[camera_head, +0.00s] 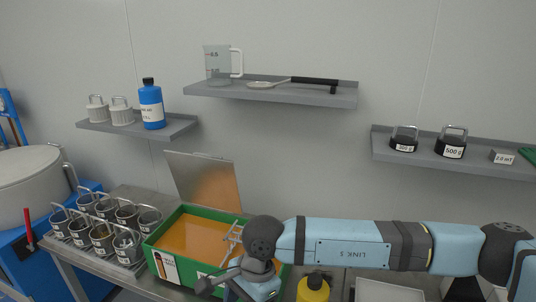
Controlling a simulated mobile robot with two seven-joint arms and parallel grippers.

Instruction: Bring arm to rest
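My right arm (360,245), light blue with dark joints, comes in from the right and reaches across the front of the bench. Its wrist end is bent down in front of the green box. My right gripper (212,286) is at the lower end of this arm, partly cut off by the bottom edge. Its fingers are too hidden to tell whether they are open or shut. My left gripper and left arm do not show.
A green box (157,238) with orange contents and a raised lid (204,181) stands behind the wrist. Several metal cups (102,238) stand left. A yellow bottle (313,289) is below the arm. Wall shelves (270,93) hold a jug (218,66) and other items.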

